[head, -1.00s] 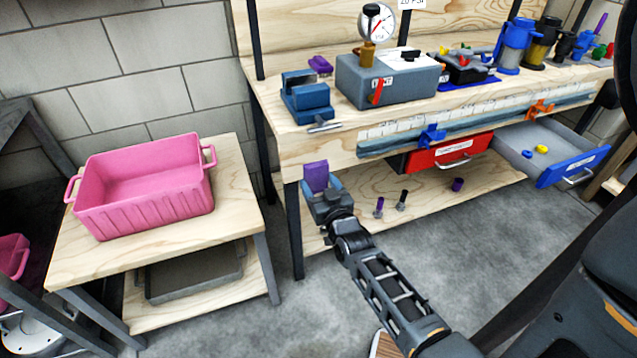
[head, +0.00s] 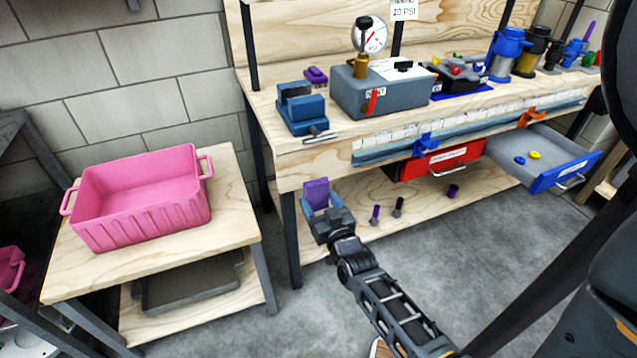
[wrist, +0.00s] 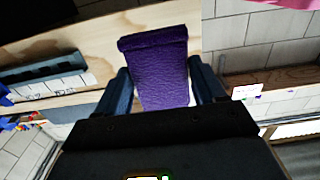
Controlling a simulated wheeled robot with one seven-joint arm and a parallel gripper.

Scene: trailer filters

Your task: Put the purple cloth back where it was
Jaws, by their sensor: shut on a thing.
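The purple cloth (head: 317,193) is a folded, upright piece in my gripper (head: 322,202), which is shut on it. In the wrist view the purple cloth (wrist: 160,68) stands between the two blue fingers of my gripper (wrist: 163,92). My gripper is in front of the workbench's left end, below the level of its top. Another small purple thing (head: 315,76) lies on the bench top behind the blue vise (head: 302,108); it is too small to tell what it is.
A pink bin (head: 140,222) stands on a low wooden table (head: 232,225) at left. The bench (head: 300,165) holds a grey box with a gauge (head: 372,95). A red drawer (head: 440,160) looks nearly shut; a blue-fronted drawer (head: 565,172) is open. Several small parts stand on the lower shelf.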

